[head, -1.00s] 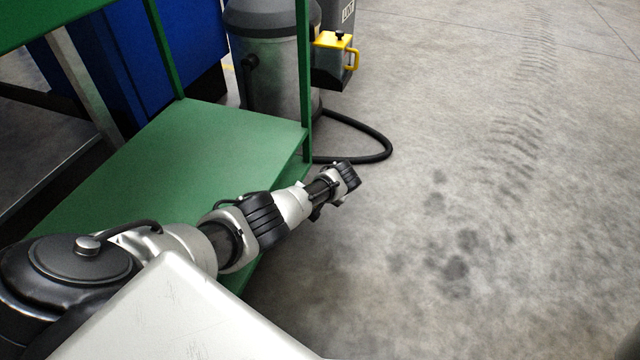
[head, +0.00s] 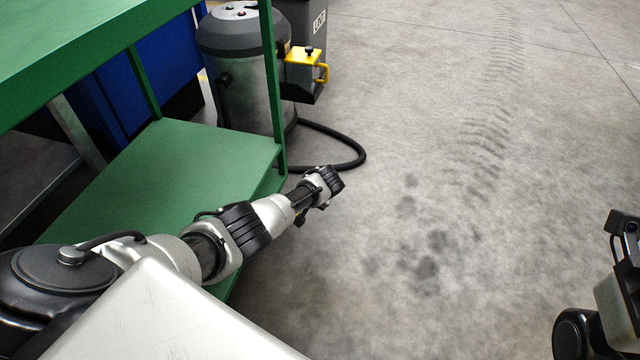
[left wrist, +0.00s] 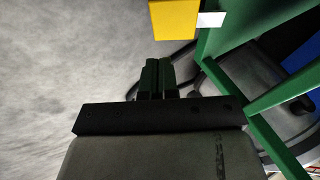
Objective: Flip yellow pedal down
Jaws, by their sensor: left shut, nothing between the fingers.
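A flat yellow surface (left wrist: 173,18) shows at the top of the left wrist view, ahead of my left gripper. My left gripper (left wrist: 157,66) is shut and empty, its two dark fingers together and apart from the yellow surface. In the head view the end of my left arm reaches past the green shelf's corner, with the fingertips unclear.
A green bench with a lower shelf (head: 180,165) and a thin upright post (head: 272,90) stands at left. A grey drum (head: 240,85) is behind the post, with a black hose (head: 345,140) looping over the floor. Open concrete floor (head: 480,210) lies right. Part of my right arm shows at the right edge.

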